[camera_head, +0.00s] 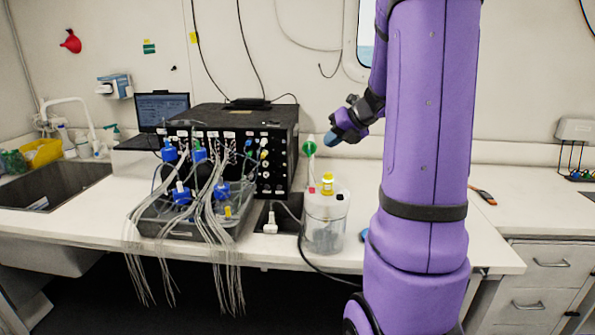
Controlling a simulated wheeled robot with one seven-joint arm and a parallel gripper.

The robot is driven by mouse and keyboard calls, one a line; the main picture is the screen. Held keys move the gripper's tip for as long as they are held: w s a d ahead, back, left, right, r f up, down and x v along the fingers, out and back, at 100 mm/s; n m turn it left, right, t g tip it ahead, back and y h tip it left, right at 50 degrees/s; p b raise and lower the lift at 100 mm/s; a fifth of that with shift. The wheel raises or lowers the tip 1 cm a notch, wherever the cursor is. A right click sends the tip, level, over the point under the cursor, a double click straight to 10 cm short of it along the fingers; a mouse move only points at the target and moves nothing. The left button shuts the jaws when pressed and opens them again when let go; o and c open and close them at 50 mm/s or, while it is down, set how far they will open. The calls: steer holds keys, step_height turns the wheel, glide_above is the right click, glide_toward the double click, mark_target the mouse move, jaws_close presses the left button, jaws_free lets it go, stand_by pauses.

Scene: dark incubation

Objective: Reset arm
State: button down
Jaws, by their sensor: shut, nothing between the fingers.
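My purple arm stands upright at the centre right and covers part of the bench. My gripper (331,138) points left and down, in the air in front of the wall, just right of the black instrument box (225,118). It is shut, with nothing held. It is above and right of the clear container with the yellow cap (326,222). A green and white piece (309,147) shows just left of the fingertips; whether they touch it cannot be told.
A grey tray (150,229) holds blue-capped bottles, with several tubes hanging over the bench's front edge. A sink (55,187) and a laptop (162,108) are at left. Drawers (548,262) are at right. The bench (500,215) right of my arm is mostly clear.

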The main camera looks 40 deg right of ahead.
steer(key=s+a+r+n+g+y, duration=0.1)
steer(key=s+a+r+n+g, duration=0.15)
steer(key=a+n, duration=0.8)
steer(key=s+a+r+n+g, duration=0.1)
steer(key=s+a+r+n, duration=0.2)
steer(key=a+n, duration=0.7)
steer(key=s+a+n+h, duration=0.1)
steer(key=s+a+n, duration=0.4)
steer(key=n, duration=0.5)
steer(key=s+a+r+n+h, duration=0.1)
steer(key=s+a+n+h, duration=0.1)
steer(key=s+a+n, duration=0.4)
steer(key=s+n, duration=0.1)
steer(key=n, duration=0.3)
steer(key=shift+s, duration=0.3)
steer(key=shift+r+n, duration=0.1)
steer(key=shift+n, duration=0.15)
